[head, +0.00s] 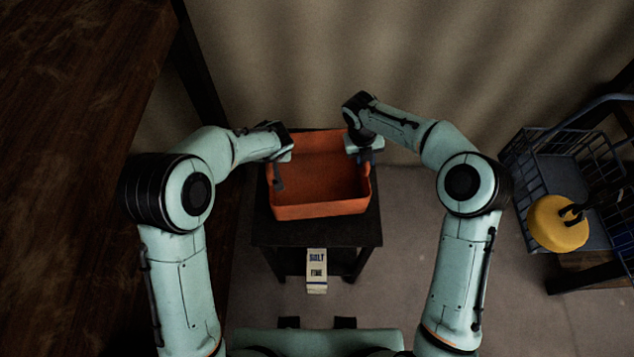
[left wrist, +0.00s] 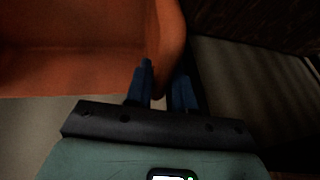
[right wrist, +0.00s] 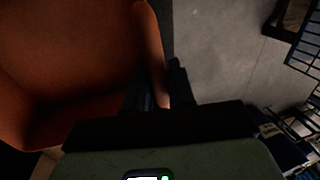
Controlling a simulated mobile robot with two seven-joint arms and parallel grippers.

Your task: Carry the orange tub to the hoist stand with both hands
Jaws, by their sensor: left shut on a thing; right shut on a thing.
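The orange tub (head: 318,210) is empty and looks level in the head view, over a small dark table (head: 315,234). I cannot tell whether it rests on the table or hangs just above it. My left gripper (head: 279,178) is shut on the tub's left wall; in the left wrist view its fingers (left wrist: 162,88) straddle the orange wall (left wrist: 168,40). My right gripper (head: 365,157) is shut on the right wall; the right wrist view shows its fingers (right wrist: 160,88) around the tub's edge (right wrist: 150,40). I cannot pick out the hoist stand for certain.
A white "SALT FINE" carton (head: 316,272) stands low under the table's front. A blue wire basket (head: 560,160) and a yellow round object (head: 558,223) are at the right. A dark wooden surface (head: 70,100) fills the left. Bare floor (head: 410,210) lies right of the table.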

